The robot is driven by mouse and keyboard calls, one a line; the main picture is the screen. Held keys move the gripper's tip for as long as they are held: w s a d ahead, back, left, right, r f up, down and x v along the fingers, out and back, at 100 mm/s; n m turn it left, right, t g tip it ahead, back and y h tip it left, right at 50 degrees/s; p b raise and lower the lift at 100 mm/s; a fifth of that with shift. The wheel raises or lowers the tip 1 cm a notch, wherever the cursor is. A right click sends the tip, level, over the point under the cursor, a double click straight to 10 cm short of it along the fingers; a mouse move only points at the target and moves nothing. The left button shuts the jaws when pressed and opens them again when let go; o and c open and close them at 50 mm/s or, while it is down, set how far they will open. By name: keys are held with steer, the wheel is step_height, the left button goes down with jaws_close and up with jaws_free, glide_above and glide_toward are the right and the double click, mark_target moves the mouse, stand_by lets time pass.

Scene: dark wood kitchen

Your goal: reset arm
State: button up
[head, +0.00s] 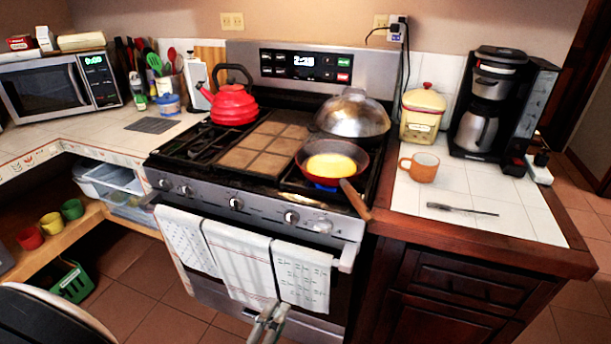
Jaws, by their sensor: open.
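My gripper (274,310) shows at the bottom edge of the head view, just right of centre-left. Its fingers point up the picture and it is open, with nothing seen between the fingers. It lies in front of the stove's lower front, below the hanging towels (237,258). Whether it touches a towel or the oven door, I cannot tell. The rest of my arm is out of view.
A pan (331,160) with yellow food sits on the stove's front right burner, its handle (355,199) jutting past the front edge. A blue flame shows under it. Tiled floor (150,322) shows left.

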steer(key=d+r+m+g+h+p, duration=0.1)
steer(key=d+r+m+g+h, duration=0.4)
steer(key=d+r+m+g, duration=1.55)
steer(key=s+d+r+m+t+y+p, duration=0.1)
steer(key=s+r+m+t+y, duration=0.3)
steer(key=m, duration=1)
steer(key=s+d+r+m+t+y+p, duration=0.1)
steer(key=s+d+r+m+t+y, duration=0.2)
steer(key=m, duration=1.2)
steer(key=s+r+t+y, duration=0.1)
steer(key=s+r+y, duration=0.2)
steer(key=s+y, duration=0.1)
steer(key=shift+s+d+r+y, duration=0.2)
steer(key=shift+s+d+y, duration=0.05)
steer(key=shift+d+y, duration=0.1)
